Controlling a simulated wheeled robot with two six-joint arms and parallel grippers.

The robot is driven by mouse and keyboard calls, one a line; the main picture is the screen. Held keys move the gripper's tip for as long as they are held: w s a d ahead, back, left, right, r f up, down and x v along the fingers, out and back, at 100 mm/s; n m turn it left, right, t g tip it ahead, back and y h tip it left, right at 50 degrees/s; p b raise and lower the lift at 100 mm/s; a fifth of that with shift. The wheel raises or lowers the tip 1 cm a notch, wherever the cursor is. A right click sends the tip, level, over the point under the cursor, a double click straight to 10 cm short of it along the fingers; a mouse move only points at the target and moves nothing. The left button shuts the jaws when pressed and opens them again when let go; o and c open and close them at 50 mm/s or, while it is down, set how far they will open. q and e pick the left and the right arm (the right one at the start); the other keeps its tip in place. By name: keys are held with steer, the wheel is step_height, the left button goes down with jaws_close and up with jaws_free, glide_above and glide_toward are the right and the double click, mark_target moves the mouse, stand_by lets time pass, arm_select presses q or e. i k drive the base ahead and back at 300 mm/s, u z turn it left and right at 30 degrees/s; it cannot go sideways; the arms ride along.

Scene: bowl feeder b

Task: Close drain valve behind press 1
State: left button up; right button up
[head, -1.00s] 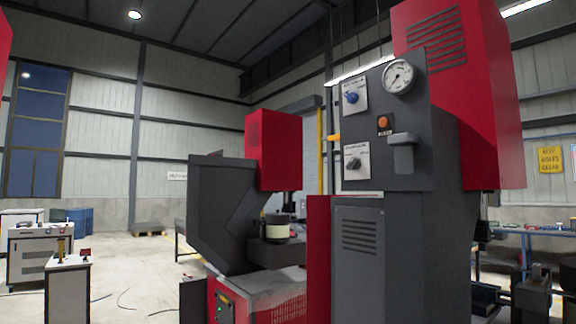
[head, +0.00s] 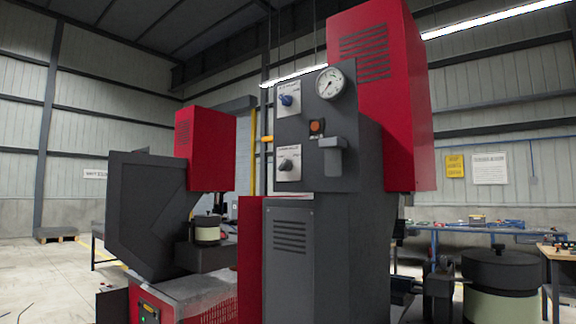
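A tall dark grey and red press stands in the middle, with a control panel (head: 350,170) on the side facing me. A blue knob (head: 287,100) sits on a white plate at the panel's upper left. Below it, a dark knob (head: 285,165) sits on a second white plate; its label is too small to read surely. A round gauge (head: 330,82), an orange button (head: 317,126) and a grey handle-like part (head: 331,146) are to the right. I cannot tell which control is the drain valve or how it is set. Neither gripper is in view.
A second red and grey press (head: 150,205) stands behind at the left. At the right are a round dark-topped bowl unit (head: 502,272) and a blue workbench (head: 450,230). Open floor (head: 40,270) lies at the left; a pallet (head: 56,234) is by the wall.

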mark_target(287, 164)
steer(key=u, duration=0.35)
steer(key=i, duration=0.9)
steer(key=z, duration=0.4)
